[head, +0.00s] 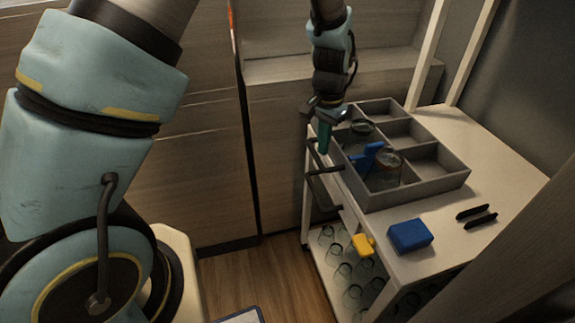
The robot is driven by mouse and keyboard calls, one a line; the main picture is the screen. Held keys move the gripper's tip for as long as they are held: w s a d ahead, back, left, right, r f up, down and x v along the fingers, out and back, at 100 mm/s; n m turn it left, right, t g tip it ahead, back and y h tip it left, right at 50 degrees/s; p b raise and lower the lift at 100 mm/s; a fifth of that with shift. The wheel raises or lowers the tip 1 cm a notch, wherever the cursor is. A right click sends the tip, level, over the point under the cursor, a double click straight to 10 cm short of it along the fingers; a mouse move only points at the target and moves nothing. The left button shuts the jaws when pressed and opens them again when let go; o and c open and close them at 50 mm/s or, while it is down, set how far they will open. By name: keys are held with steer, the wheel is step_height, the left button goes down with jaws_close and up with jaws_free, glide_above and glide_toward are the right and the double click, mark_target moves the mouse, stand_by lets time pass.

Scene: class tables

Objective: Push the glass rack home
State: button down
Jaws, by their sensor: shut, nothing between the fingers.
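The glass rack (318,268) is a low, pale tray with several clear glasses standing upright in it. It shows below the white table top (462,257), on its left side, and part of it is hidden under the top. A yellow piece (363,244) shows above the glasses at the table's edge. My gripper (324,145) points down at the table's left edge, beside the grey divided box and well above the rack. Its fingers look shut and empty; the fingertips are small and dark in the picture. I see no contact with the rack.
A grey divided box (432,187) on the table holds glass jars and a blue item. A blue block (409,236) and two black bars (476,217) lie nearby. Dark handle-like bars (325,188) stick out at the table's left side.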

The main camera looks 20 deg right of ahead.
mark_target(337, 144)
steer(key=shift+s+d+p, duration=0.1)
steer(key=shift+d+p, duration=0.2)
steer(key=shift+d, duration=0.85)
steer(key=shift+s+d, duration=0.15)
steer(key=shift+d, duration=1.3)
steer(key=shift+a, duration=0.8)
steer(key=shift+r+p, duration=2.8)
steer(key=shift+r, duration=0.7)
